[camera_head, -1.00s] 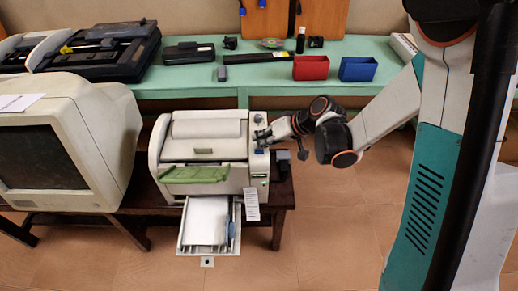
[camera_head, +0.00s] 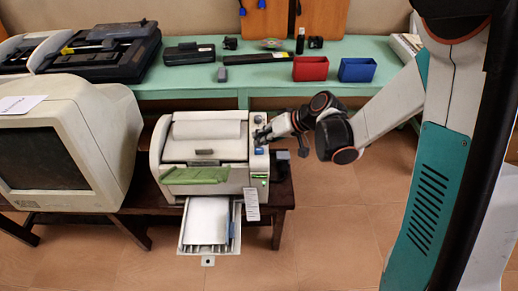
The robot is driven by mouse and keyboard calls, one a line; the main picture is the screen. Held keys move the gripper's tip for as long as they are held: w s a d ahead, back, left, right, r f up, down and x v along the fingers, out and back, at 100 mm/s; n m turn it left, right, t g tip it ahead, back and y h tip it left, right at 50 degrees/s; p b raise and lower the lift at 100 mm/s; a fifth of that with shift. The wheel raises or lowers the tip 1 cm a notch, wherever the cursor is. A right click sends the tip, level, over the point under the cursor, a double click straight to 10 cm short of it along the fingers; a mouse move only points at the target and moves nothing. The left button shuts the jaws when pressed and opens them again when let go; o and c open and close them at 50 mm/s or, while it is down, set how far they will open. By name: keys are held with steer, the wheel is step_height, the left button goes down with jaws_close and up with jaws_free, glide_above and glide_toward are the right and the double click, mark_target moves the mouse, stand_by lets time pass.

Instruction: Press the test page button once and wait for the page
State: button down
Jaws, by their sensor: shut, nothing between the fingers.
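A white printer (camera_head: 205,150) stands on a dark wooden table, with a green output tray (camera_head: 195,176) at its front. Its right side has a control panel (camera_head: 259,165) with a blue button (camera_head: 259,151) and a lit green spot lower down. A paper drawer (camera_head: 236,240) is pulled out below with white sheets (camera_head: 207,220) in it. My gripper (camera_head: 258,138) is shut and empty over the upper part of the panel, just behind the blue button. Whether its fingertips touch the panel is too small to tell. No printed page shows on the green tray.
A bulky beige monitor (camera_head: 98,130) stands close to the printer's left. A paper tag (camera_head: 251,204) hangs below the panel. The green bench (camera_head: 200,91) behind holds a red bin (camera_head: 310,68), a blue bin (camera_head: 357,69) and other equipment.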

mark_target(261, 148)
steer(key=shift+r, duration=0.1)
steer(key=shift+r+p, duration=1.7)
steer(key=shift+r, duration=0.75)
steer(key=shift+d+r, duration=0.1)
steer(key=s+d+r+m+t+h, duration=0.1)
steer(key=s+d+r+m+h, duration=0.1)
steer(key=s+d+r+h, duration=0.2)
steer(key=s+d+r+m+t+h, duration=0.1)
steer(key=s+d+r+h, duration=0.3)
steer(key=s+d+r, duration=0.6)
steer(key=s+d+t, duration=0.1)
steer(key=s, duration=0.6)
steer(key=shift+s+d+r+m, duration=0.15)
steer(key=shift+s+d+m, duration=0.05)
steer(key=shift+d+m, duration=0.2)
